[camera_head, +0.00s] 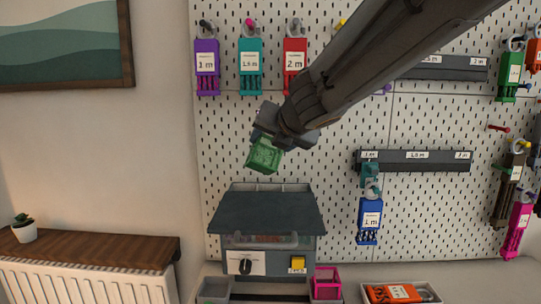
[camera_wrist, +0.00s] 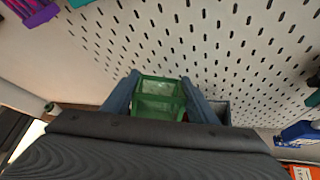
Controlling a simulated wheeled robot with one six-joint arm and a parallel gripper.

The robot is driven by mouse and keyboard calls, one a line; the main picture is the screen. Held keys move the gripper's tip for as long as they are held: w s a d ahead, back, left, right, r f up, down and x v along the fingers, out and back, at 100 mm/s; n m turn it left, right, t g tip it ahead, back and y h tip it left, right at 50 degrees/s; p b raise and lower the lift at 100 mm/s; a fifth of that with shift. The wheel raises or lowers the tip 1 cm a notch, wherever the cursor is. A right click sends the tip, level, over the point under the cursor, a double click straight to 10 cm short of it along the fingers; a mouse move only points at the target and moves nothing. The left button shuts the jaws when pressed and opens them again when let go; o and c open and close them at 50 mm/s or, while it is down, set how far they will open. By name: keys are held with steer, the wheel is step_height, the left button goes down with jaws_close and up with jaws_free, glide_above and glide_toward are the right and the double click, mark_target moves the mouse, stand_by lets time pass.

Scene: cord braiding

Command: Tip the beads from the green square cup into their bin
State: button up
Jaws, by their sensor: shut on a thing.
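My gripper (camera_head: 268,138) is shut on the green square cup (camera_head: 263,157) and holds it in the air in front of the pegboard. The cup looks tilted in the head view. In the wrist view the green cup (camera_wrist: 158,100) sits between my two blue-grey fingers. I cannot make out whether beads are inside it. Below the cup stands a dark grey station with a sloped hood (camera_head: 266,214) and an open-topped, divided compartment (camera_head: 268,187) behind it. A clear trough (camera_head: 264,239) with reddish contents runs along its front. Which part is the beads' bin is not clear.
A pink square cup (camera_head: 327,283) stands at the station's front right, beside a grey tray (camera_head: 213,290) at front left. An orange item (camera_head: 393,293) lies in a white tray. Cord bundles and dark rails (camera_head: 413,160) hang on the pegboard. Air around the cup is free.

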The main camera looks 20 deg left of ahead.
steer(key=shift+r+n+t+b, duration=0.25)
steer(key=shift+t+b, duration=0.35)
steer(key=shift+b, duration=1.35)
steer(key=shift+r+b, duration=0.15)
steer(key=shift+b, duration=0.35)
